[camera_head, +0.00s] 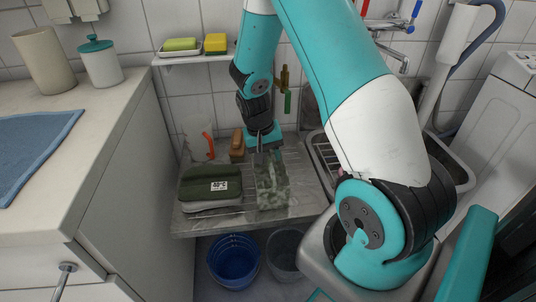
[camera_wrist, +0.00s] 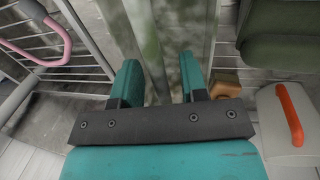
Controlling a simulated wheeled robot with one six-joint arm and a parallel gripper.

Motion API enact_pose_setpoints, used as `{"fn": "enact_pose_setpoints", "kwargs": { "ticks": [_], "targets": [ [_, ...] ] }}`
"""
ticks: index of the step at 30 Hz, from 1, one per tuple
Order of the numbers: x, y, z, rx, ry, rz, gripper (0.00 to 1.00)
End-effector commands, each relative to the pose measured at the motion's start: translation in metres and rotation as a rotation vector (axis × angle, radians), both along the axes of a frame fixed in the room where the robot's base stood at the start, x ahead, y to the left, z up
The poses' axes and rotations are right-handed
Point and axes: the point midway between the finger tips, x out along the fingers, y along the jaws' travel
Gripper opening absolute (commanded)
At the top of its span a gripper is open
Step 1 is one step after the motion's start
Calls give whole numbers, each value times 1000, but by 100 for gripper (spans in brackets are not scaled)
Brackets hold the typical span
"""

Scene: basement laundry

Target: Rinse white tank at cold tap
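My gripper (camera_wrist: 160,75) points down at a clear, mottled tank (camera_head: 272,190) on the grey draining board. The tank also shows between and beyond my fingers in the wrist view (camera_wrist: 145,25). The fingers are apart; whether they press on it is unclear. A whitish container with an orange handle (camera_head: 199,143) stands behind, left of my gripper; it also shows in the wrist view (camera_wrist: 275,105). I cannot tell which is the white tank. The wall tap (camera_head: 389,27) has a blue handle (camera_head: 416,10) at right; its spout hangs over the sink side, partly behind my arm.
A green labelled case (camera_head: 210,186) lies left of the clear tank on the board (camera_head: 190,225). A brown block (camera_head: 237,146) stands behind it. A wire rack (camera_head: 323,160) is at right, partly hidden by my arm. Blue (camera_head: 232,262) and grey (camera_head: 285,250) buckets stand below.

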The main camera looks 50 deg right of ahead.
Motion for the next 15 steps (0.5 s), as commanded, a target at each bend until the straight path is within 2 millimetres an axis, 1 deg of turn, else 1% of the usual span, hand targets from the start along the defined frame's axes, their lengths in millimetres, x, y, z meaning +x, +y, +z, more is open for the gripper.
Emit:
{"fn": "enact_pose_setpoints", "kwargs": {
  "ticks": [4,7,11,15],
  "targets": [
    [0,0,4,-1,-1,0,40],
    [2,1,14,-1,-3,1,40],
    [5,5,40,-2,-6,2,40],
    [9,10,72,-2,-6,1,40]
  ]
}}
